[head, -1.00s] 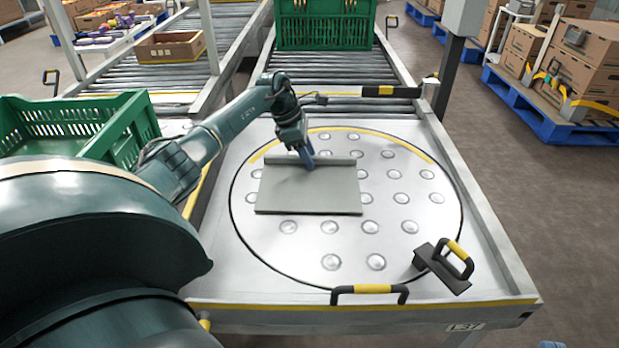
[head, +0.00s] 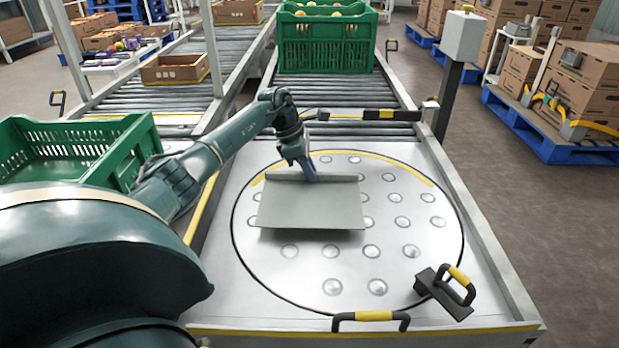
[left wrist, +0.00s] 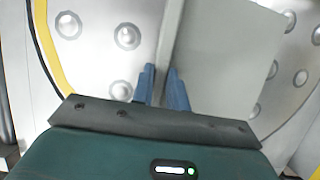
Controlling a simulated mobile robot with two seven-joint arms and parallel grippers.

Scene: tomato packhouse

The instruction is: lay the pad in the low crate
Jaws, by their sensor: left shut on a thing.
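The pad (head: 312,208) is a flat grey-green sheet with an upturned lip along its far edge. My left gripper (head: 308,177) is shut on that lip, and the pad hangs a little above the round turntable, with a shadow under its near edge. In the left wrist view the two blue fingers (left wrist: 161,85) close on the lip, and the pad (left wrist: 228,60) spreads to the right. An open green crate (head: 75,190) stands at the left, partly hidden by my left arm; its inside floor is not visible. My right gripper is not in view.
The turntable (head: 410,265) has many metal studs. A black and yellow handled tool (head: 437,297) lies at its right, and a handle (head: 371,318) sits at the front edge. Another green crate (head: 327,45), holding produce, stands on the rollers behind.

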